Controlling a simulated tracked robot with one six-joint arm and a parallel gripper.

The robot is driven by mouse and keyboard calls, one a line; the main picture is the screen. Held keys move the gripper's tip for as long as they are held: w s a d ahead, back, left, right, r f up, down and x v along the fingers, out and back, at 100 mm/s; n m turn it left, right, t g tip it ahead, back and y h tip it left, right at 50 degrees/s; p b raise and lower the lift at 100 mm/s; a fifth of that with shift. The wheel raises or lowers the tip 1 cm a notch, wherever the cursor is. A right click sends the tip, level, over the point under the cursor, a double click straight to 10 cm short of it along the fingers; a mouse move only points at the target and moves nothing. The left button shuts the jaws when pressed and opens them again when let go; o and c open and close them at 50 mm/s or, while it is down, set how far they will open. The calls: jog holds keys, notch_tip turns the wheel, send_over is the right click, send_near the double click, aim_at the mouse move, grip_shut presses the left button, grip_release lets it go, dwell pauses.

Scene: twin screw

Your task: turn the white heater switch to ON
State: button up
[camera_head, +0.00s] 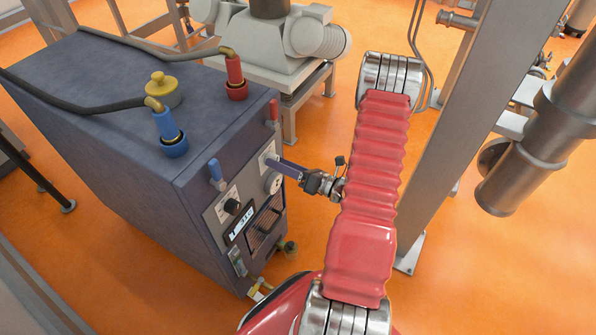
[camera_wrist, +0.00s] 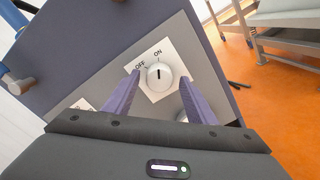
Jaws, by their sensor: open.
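The white heater switch (camera_wrist: 159,76) is a round knob on a white plate with OFF at upper left and ON above. A small dark mark shows on its face; I cannot tell surely which label it points to. My gripper (camera_wrist: 160,78) is open, its two purple fingers reaching toward the plate, one on each side of the knob. A gap shows between knob and fingers, and I cannot tell how near the tips are to the panel. In the head view my gripper (camera_head: 268,164) is at the cabinet's front panel, and the white switch (camera_head: 273,184) shows just below the fingers.
A grey metal post (camera_head: 450,130) stands right of my arm. Orange floor (camera_head: 180,285) is open at front left.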

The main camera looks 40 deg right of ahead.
jog(key=v, duration=1.3)
jog(key=shift+s+d, duration=0.15)
jog(key=shift+s, duration=0.05)
jog(key=shift+f, duration=0.1)
dwell(0.4)
